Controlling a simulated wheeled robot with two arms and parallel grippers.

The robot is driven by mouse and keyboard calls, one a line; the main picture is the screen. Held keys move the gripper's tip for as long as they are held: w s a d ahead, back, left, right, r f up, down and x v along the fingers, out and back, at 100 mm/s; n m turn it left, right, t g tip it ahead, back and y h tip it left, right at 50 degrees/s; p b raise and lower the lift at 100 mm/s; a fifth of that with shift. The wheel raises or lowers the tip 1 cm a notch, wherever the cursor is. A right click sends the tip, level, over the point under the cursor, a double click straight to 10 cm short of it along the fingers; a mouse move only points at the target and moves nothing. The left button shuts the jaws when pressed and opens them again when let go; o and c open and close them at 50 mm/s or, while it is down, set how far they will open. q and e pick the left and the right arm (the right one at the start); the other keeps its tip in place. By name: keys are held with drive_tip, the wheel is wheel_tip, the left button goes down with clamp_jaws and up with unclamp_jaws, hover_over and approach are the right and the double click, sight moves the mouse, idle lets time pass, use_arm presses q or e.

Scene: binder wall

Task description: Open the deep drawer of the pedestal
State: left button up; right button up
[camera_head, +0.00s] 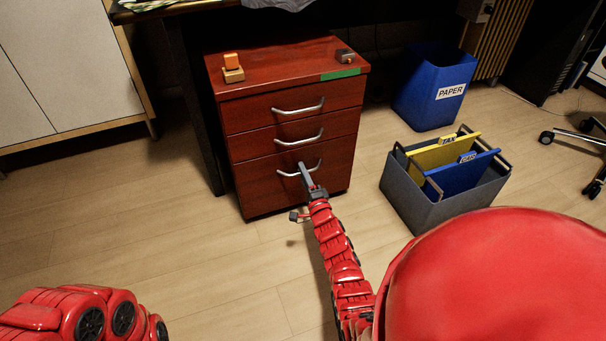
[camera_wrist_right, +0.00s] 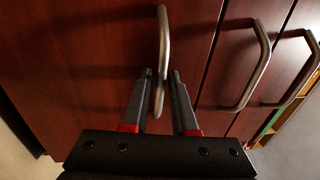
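The red-brown wooden pedestal (camera_head: 290,85) has three drawers, all flush with its front. The deep drawer (camera_head: 262,192) is the bottom one, with a curved silver handle (camera_head: 285,174). My right gripper (camera_head: 305,170) is at that handle, covering its right part in the head view. In the right wrist view, the open fingers (camera_wrist_right: 162,78) stand on either side of the handle (camera_wrist_right: 163,40), with a gap visible beside it. My left arm shows at the bottom left of the head view, but its gripper is out of frame.
A grey file box (camera_head: 416,200) with yellow and blue folders stands to the right of the pedestal. A blue paper bin (camera_head: 420,95) is behind it. A white cabinet (camera_head: 70,60) is at left. The floor before the pedestal is clear apart from my arm.

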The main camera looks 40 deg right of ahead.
clamp_jaws()
idle(1.4)
